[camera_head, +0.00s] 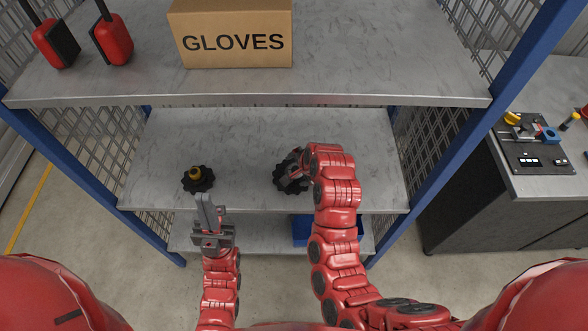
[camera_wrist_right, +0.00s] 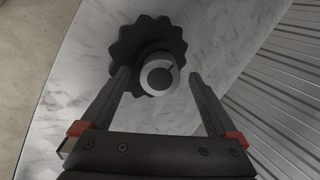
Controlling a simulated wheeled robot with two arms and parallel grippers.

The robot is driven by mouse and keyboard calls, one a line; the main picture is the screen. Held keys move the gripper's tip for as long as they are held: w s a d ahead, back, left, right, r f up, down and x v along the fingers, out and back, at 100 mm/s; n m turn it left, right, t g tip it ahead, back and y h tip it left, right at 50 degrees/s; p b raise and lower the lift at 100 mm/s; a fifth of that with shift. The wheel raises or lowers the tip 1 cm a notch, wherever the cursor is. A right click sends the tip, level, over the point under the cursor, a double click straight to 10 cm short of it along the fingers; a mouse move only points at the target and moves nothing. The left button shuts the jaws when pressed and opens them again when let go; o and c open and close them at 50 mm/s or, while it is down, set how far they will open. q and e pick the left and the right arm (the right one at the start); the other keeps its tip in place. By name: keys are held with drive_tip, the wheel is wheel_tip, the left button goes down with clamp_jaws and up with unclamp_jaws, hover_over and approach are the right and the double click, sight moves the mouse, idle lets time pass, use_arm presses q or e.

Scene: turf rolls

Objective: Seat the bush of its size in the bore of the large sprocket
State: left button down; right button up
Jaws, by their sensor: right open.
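A dark toothed sprocket (camera_head: 198,181) lies on the middle shelf at left, with a brass-yellow bush (camera_head: 195,172) on its centre. A second dark sprocket (camera_head: 281,180) lies to its right, partly hidden by my right arm. In the right wrist view, a dark sprocket (camera_wrist_right: 128,40) has a silver, slit bush (camera_wrist_right: 158,75) standing over its middle; how deep it sits is unclear. My right gripper (camera_wrist_right: 158,78) is open, its fingers on either side of the silver bush, with gaps. My left gripper (camera_head: 208,198) is in front of the left sprocket, apparently empty; its jaw gap is unclear.
A GLOVES box (camera_head: 232,35) and two red-and-black items (camera_head: 114,42) stand on the upper shelf (camera_head: 350,75). A blue bin (camera_head: 301,230) is on the lower shelf. Blue posts and mesh sides bound the rack. A workbench (camera_head: 560,180) stands at right. The middle shelf (camera_head: 245,140) has bare room.

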sight(293, 164)
clamp_jaws()
idle(0.5)
drive_tip(key=shift+r, duration=0.1)
wheel_tip(293, 164, up, 4)
drive_tip(key=shift+r+p, duration=0.1)
drive_tip(key=shift+p, duration=1.1)
drive_tip(key=s+p, duration=0.9)
drive_tip(key=s, duration=0.7)
drive_tip(key=shift+a+r, duration=0.15)
drive_tip(key=shift+r, duration=0.15)
